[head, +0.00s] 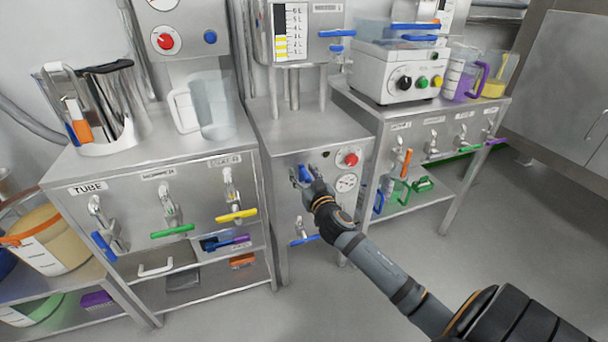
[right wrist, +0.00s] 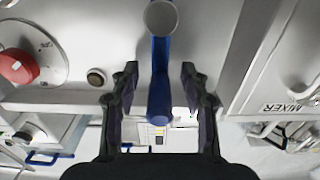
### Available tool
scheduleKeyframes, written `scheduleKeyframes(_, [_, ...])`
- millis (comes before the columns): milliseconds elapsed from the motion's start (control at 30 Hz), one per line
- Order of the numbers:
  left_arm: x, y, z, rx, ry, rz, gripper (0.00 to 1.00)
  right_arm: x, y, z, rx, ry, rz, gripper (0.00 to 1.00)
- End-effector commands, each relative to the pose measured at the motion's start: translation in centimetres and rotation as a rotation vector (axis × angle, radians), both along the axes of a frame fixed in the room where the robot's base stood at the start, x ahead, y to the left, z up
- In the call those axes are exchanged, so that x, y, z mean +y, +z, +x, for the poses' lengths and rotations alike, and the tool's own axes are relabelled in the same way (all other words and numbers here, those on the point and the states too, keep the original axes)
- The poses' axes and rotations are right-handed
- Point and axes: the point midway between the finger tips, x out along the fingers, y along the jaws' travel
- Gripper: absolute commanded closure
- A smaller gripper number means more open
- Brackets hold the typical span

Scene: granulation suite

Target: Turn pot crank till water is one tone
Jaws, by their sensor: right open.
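A blue crank handle (head: 305,173) sticks out from the front panel of the steel cabinet in the middle. In the right wrist view the blue handle (right wrist: 160,85) lies between my fingers, with a gap on both sides. My right gripper (head: 303,178) is open around it and not clamped; it also shows in the right wrist view (right wrist: 160,72). A steel pot (head: 263,42) with a level gauge (head: 291,32) stands above this cabinet. The gauge shows yellow bars in its lower part. The water inside the pot is hidden. My left gripper is out of view.
A red button (head: 351,159) and a round dial (head: 346,183) sit right of the handle. A lower blue-handled tap (head: 303,239) is beneath. A left bench (head: 150,158) and a right bench (head: 455,120) carry vessels and taps. The floor (head: 420,270) at right is clear.

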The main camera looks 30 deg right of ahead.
Motion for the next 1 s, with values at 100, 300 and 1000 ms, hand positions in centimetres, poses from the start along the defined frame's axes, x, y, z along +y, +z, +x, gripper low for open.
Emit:
scheduleKeyframes(100, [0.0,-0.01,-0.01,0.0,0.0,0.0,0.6,0.0,-0.01,-0.02,0.0,0.0,0.0,0.65])
scheduleKeyframes(300, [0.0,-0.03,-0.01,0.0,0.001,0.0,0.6,0.0,-0.02,-0.03,0.0,0.0,0.0,0.92])
scheduleKeyframes(1000, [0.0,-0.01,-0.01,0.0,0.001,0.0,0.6,0.01,-0.06,-0.05,0.001,0.0,0.001,1.0])
